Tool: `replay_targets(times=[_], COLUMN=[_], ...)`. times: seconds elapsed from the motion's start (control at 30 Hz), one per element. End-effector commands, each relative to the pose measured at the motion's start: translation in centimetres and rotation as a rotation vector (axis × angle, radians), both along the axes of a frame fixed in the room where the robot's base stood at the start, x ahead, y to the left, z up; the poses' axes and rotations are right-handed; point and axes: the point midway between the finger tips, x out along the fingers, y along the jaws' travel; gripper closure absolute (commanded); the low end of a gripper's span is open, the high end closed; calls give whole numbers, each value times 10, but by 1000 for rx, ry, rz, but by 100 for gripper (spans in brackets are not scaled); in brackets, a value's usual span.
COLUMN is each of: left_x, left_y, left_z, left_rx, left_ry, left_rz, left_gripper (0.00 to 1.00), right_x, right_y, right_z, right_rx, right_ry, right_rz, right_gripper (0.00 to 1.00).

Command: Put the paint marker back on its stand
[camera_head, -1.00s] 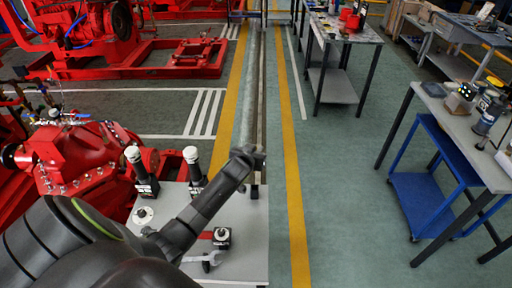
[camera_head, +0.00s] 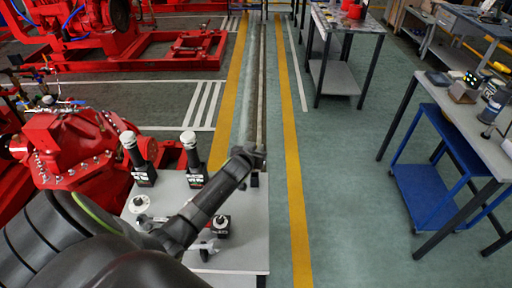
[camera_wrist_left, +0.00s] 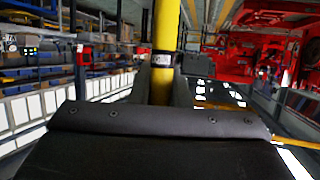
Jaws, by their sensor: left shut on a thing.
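In the left wrist view, a yellow cylinder with a dark, lettered band, which looks like the paint marker (camera_wrist_left: 162,45), stands upright between the fingers of my left gripper (camera_wrist_left: 166,85), which is shut on it. In the head view my left gripper (camera_head: 250,160) is over the far side of the grey table (camera_head: 245,235); the marker is hidden there. A low black block with a pale round top (camera_head: 220,225) stands on the table beside my arm. I cannot tell for sure whether it is the marker's stand. My right gripper is not in view.
A red pump (camera_head: 75,150) is on the left. The green floor to the right is clear up to the blue cart (camera_head: 430,190).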

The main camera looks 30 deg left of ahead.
Motion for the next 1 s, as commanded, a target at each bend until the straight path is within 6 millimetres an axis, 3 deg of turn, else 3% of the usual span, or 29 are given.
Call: replay_targets(times=[0.03, 0.5, 1.0], left_x=[0, 0, 0], left_y=[0, 0, 0], left_z=[-11, -61, -68], left_rx=[0, 0, 0], left_ry=[0, 0, -1], left_rz=[0, 0, 0], left_gripper=[100, 100, 100], right_x=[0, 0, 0], right_y=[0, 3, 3], right_z=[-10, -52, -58], right_rx=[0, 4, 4], right_ry=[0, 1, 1], right_rz=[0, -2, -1], right_gripper=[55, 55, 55])
